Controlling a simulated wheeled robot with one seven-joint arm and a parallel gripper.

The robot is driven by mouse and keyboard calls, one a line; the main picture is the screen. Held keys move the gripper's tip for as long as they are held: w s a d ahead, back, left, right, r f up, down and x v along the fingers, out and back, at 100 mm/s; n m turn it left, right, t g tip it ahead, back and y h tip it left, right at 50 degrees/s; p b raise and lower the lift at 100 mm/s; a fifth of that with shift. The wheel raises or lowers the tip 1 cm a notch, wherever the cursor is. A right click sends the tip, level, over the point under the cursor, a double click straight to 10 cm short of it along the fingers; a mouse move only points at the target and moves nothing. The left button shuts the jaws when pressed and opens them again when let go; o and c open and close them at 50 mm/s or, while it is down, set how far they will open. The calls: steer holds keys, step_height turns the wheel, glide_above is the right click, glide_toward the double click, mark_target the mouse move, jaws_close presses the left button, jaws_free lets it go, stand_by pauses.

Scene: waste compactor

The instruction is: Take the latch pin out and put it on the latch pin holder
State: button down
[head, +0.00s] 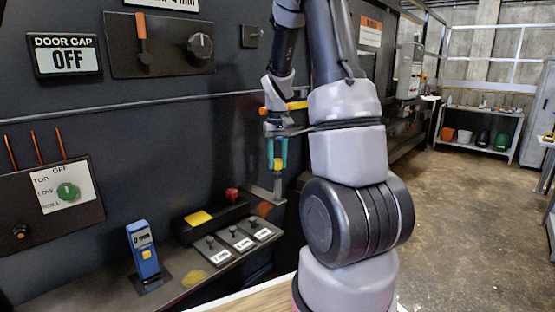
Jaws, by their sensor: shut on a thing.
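My gripper (278,160) points down in front of the dark machine wall, left of my arm. Its teal fingers are closed on a small yellow-topped piece, which looks like the latch pin (277,164). A grey metal upright with a flat foot (266,194) stands directly below the fingers. I cannot tell whether the pin's lower end sits in it or is clear of it. No part is labelled as the latch pin holder, so I cannot tell which piece it is.
A ledge holds a blue gauge (144,252), a black box with a yellow patch (200,218), a red knob (231,194) and a panel of labelled black knobs (236,240). The wall carries a "DOOR GAP OFF" display (65,55). Open floor (450,215) lies to the right.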

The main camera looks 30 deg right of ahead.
steer(key=shift+f, duration=0.85)
stand_by(0.3)
steer(key=shift+c, duration=2.2)
jaws_free()
steer(key=shift+c, duration=0.4)
steer(key=shift+r, duration=0.15)
steer(key=shift+r, duration=3.35)
